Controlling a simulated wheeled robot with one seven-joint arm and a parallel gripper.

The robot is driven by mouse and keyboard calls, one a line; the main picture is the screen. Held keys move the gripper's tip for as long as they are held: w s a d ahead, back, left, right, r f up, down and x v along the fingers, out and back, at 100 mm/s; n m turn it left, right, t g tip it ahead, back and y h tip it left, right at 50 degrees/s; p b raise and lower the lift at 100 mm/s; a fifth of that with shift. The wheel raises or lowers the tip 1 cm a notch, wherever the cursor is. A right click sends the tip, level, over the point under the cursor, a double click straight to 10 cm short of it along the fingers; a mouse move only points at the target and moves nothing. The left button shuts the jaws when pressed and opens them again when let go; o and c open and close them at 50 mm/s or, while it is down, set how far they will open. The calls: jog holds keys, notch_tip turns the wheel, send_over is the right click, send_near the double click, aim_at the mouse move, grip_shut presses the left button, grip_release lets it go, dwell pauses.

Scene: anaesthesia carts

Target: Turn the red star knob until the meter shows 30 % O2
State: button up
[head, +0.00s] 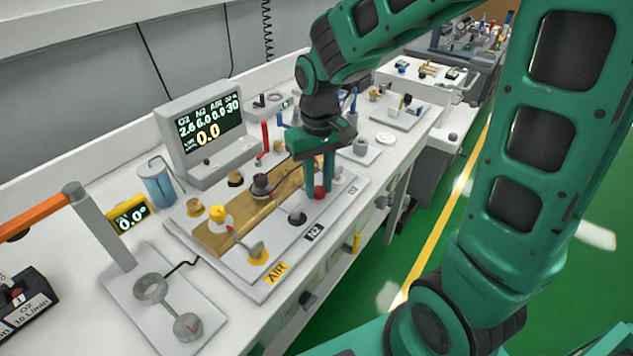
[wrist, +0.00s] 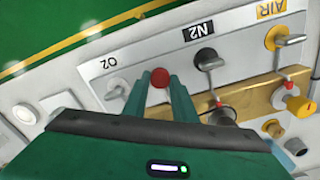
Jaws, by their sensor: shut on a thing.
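The red star knob (head: 319,192) sits at the right end of the brass block on the panel, by the O2 label. It also shows in the wrist view (wrist: 160,78), between my fingertips. My gripper (head: 318,186) points down and is shut on the red knob, one finger on each side. The large meter (head: 208,130) has O2, N2 and AIR columns; its row seems to read 2.6, 0.0, 0.0, 30, with a big yellow 0.0 below. A small yellow meter (head: 131,215) reads about 0.0. The knob's lower part is hidden by my fingers.
The brass block (head: 220,238) carries a yellow knob (head: 218,214) and a black knob (head: 262,185). Levers stand at the N2 label (head: 314,233) and AIR label (head: 276,272). A red post (head: 265,138) stands behind. The green floor lies open to the right.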

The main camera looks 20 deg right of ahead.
aim_at(319, 188)
jog(key=shift+w, duration=0.1)
dwell(0.4)
jog(key=o, duration=1)
jog(key=shift+o, duration=0.2)
notch_tip(319, 188, up, 11)
jog(key=shift+d+f, duration=0.1)
